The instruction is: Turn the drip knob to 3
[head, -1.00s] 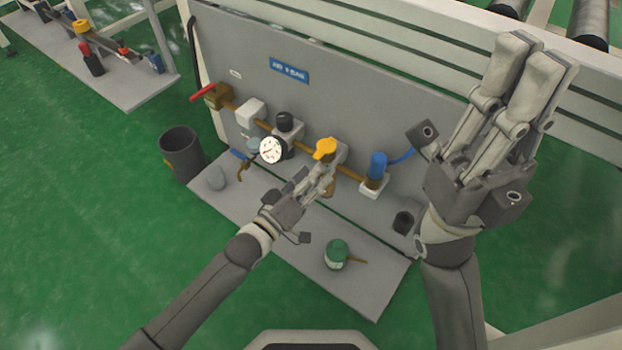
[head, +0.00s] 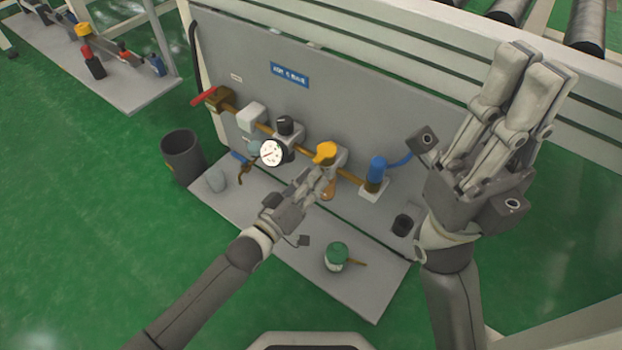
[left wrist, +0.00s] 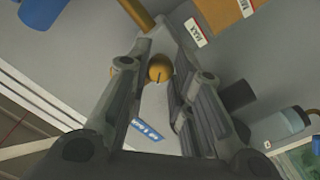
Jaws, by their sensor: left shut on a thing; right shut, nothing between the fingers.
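The yellow drip knob (head: 326,152) sits on top of a pale unit in the pipe row on the grey panel. In the left wrist view the yellow knob (left wrist: 160,70) shows a short dark pointer line between the fingers. My left gripper (head: 326,172) reaches up to it from the front and is shut on it. The fingers hide part of the unit; the scale numbers cannot be read. My right gripper (head: 532,60) is raised at the right, shut and empty, away from the panel.
A round gauge (head: 271,152) and black knob (head: 285,125) stand left of the drip knob. A blue fitting (head: 376,172) is to its right. A green-lidded can (head: 336,256) stands on the grey base plate (head: 365,295). A dark bin (head: 182,156) is at left.

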